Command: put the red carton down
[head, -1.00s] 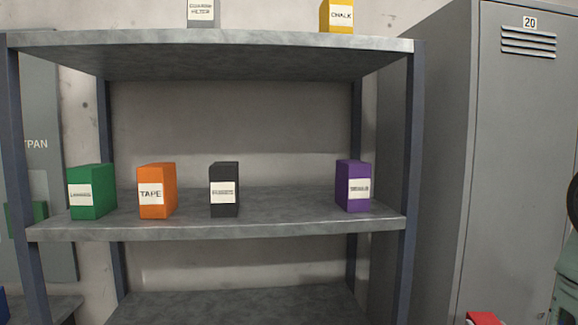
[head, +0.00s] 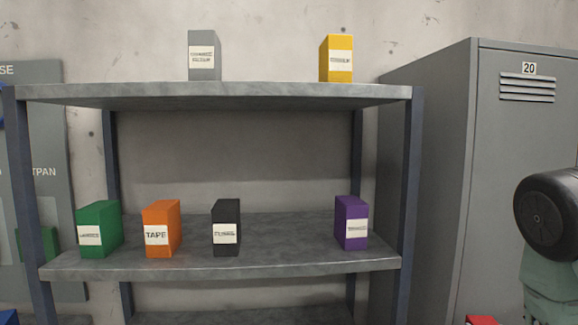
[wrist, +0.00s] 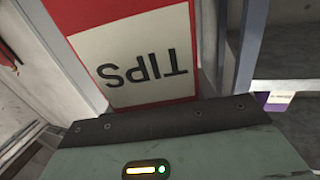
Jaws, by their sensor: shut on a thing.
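The red carton (wrist: 120,15) fills the upper middle of the wrist view, with a white label reading "TIPS" upside down. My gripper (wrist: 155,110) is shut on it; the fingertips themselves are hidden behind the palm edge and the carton. In the head view only the red top of the carton (head: 481,320) shows at the bottom right edge, in front of the locker. Part of my arm shows at the right of that view.
A metal shelf unit (head: 220,262) holds green (head: 97,229), orange (head: 161,228), black (head: 226,228) and purple (head: 351,222) cartons on its middle board. Grey (head: 203,55) and yellow (head: 337,58) cartons stand on top. Free gaps lie between black and purple, and on top. A grey locker (head: 440,200) stands right.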

